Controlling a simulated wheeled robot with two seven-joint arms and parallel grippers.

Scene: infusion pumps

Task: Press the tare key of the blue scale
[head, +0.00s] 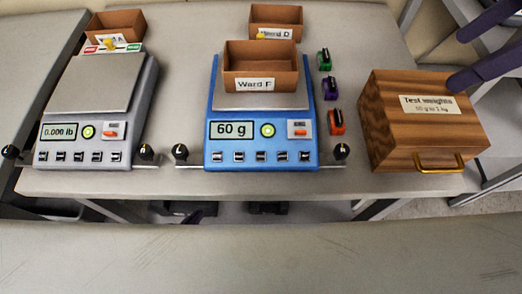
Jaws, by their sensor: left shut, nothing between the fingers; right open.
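The blue scale (263,150) stands mid-table with its display (231,129) reading 60 g. Its front has a row of several small dark keys (260,156), a round yellow-green mark and an orange switch. The key labels are too small to read, so I cannot tell which is tare. The Ward F bin (260,62) sits on its pan. My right gripper (456,61) is open at the upper right, above the wooden box and apart from the scale.
A grey scale (97,120) reading 0.000 lb stands left. Black knobs (181,152) flank both scales. Green, purple and red small items (336,122) stand right of the blue scale, beside the Test weights box (420,125). The Ward D bin (276,17) is behind. A grey surface (260,260) lies in front.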

